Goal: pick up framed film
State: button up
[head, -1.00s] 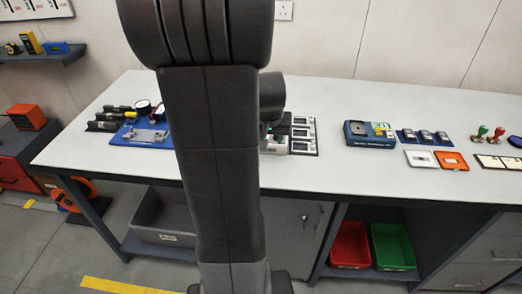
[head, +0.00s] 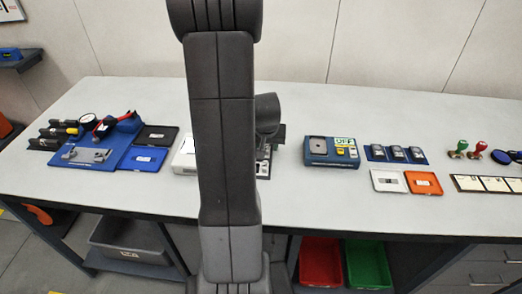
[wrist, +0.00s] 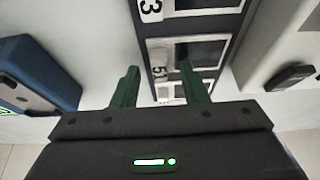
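Framed films, dark film windows in white frames, sit in a dark rack (wrist: 158,72) marked with numbers, in the wrist view.
A blue device (head: 331,151) with a display stands right of the rack; its side shows in the wrist view (wrist: 38,72). A white box (head: 184,157) stands left. White (head: 389,188) and orange (head: 424,190) trays lie at the front right. The bench between is clear.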

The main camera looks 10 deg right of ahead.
grip_shut()
dwell(0.3)
